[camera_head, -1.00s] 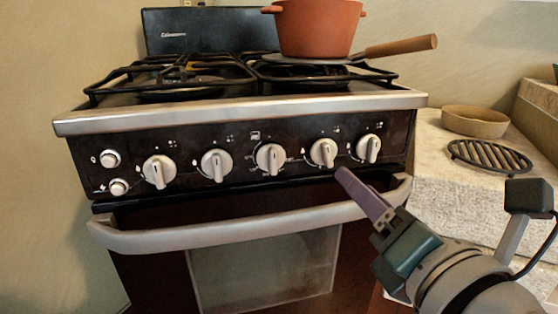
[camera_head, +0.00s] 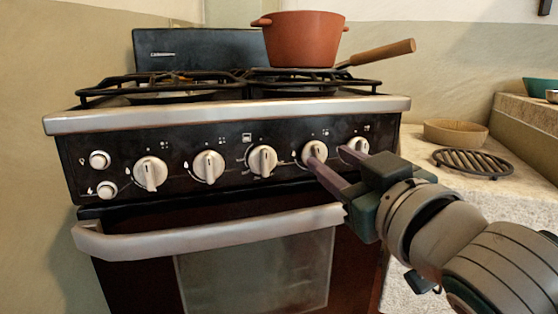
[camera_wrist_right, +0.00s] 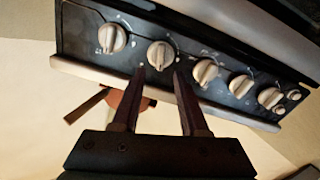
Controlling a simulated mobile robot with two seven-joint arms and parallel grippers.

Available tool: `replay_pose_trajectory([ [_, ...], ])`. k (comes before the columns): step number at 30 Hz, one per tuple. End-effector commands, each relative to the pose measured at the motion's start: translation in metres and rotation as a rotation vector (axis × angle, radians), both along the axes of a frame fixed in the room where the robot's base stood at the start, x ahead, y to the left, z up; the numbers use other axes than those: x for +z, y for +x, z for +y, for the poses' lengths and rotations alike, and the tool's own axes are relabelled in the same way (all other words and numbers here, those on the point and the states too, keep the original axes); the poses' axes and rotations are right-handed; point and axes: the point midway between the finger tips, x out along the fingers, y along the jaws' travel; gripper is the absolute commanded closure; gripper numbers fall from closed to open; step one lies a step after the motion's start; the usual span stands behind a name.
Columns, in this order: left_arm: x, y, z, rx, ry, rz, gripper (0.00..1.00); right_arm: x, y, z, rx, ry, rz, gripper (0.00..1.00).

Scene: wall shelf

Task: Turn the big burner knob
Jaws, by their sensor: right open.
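The stove's front panel carries a row of silver-white knobs: first (camera_head: 151,173), second (camera_head: 208,166), middle (camera_head: 262,160), fourth (camera_head: 314,151) and rightmost (camera_head: 357,144). I cannot tell from the small markings which is the big burner knob. My right gripper (camera_head: 328,157) is open and empty, pointing at the panel around the fourth and rightmost knobs. In the upside-down right wrist view its fingertips (camera_wrist_right: 158,72) lie either side of the fourth knob (camera_wrist_right: 160,54), seemingly just short of it. The fingers partly cover the right-hand knobs in the head view. My left gripper is out of view.
An oven handle (camera_head: 210,236) juts out below the knobs. A red pot (camera_head: 304,40) and a wooden pan handle (camera_head: 382,52) are on the stovetop. A bowl (camera_head: 455,133) and black trivet (camera_head: 472,162) sit on the right counter. Space before the left knobs is clear.

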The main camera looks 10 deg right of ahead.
Motion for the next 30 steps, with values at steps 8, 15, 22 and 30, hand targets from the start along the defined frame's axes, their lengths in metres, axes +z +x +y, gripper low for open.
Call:
replay_pose_trajectory([
  [8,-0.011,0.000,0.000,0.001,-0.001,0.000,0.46,-0.001,0.031,0.004,0.000,-0.001,0.001,0.56],
  [15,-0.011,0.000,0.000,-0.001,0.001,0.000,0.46,0.000,0.035,0.004,-0.001,-0.001,0.002,0.56],
  [22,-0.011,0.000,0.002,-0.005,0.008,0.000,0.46,0.000,0.034,0.004,0.000,-0.002,0.001,0.71],
  [30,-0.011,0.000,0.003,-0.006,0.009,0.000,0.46,0.000,0.034,0.004,0.000,-0.002,0.001,1.00],
])
